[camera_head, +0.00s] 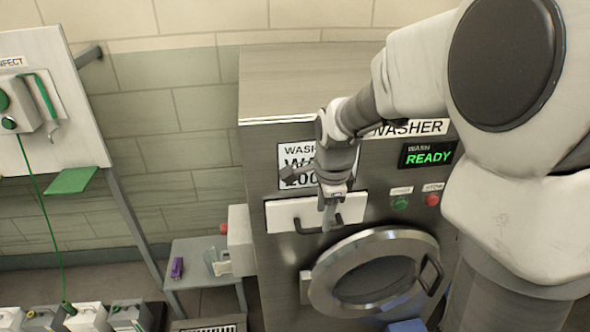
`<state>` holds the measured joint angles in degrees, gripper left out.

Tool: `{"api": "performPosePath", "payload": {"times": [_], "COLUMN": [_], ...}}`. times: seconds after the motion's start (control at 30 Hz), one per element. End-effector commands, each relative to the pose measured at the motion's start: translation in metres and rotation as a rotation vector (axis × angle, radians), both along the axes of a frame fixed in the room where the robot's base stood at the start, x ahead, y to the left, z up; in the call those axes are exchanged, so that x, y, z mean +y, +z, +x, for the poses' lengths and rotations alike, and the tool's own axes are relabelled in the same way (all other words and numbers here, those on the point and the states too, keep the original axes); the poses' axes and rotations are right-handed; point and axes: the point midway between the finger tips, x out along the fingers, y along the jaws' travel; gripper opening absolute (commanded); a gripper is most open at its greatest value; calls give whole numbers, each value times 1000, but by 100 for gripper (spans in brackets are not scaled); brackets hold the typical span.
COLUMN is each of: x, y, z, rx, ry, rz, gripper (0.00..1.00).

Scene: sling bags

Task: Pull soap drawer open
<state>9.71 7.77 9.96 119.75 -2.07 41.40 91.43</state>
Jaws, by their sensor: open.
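The soap drawer (285,216) is a white front panel with a dark bar handle (304,229), set in the upper left of the metal washer (256,160). It looks flush with the washer face. My gripper (330,215) is in front of the drawer, pointing down, with its fingers at the middle of the handle. I cannot tell whether the fingers straddle the bar or touch it. The fingers hide the handle's middle, and my arm covers part of the washer labels.
Below the drawer is the round washer door (406,240) with a dark handle. Green (400,203) and red (433,199) buttons sit right of the drawer, under a READY display (429,157). A small side table (190,250) and several boxes stand at left.

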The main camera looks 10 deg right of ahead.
Motion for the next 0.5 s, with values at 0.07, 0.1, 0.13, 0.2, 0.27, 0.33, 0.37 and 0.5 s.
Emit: {"api": "performPosePath", "payload": {"times": [0.07, 0.1, 0.13, 0.2, 0.27, 0.33, 0.37, 0.5], "x": [0, 0, 0, 0, 0, 0, 0, 0], "y": [-16, -22, -26, -33, -38, -42, -43, -45], "z": [2, 3, 5, 6, 7, 8, 8, 9], "rx": [5, 4, 3, 2, 1, 1, 1, -1], "ry": [-1, -1, 0, 1, 1, 0, 0, -1], "rz": [2, 2, 1, 0, 1, 1, 1, 1], "gripper": [49, 49, 49, 49, 49, 49, 49, 49]}}
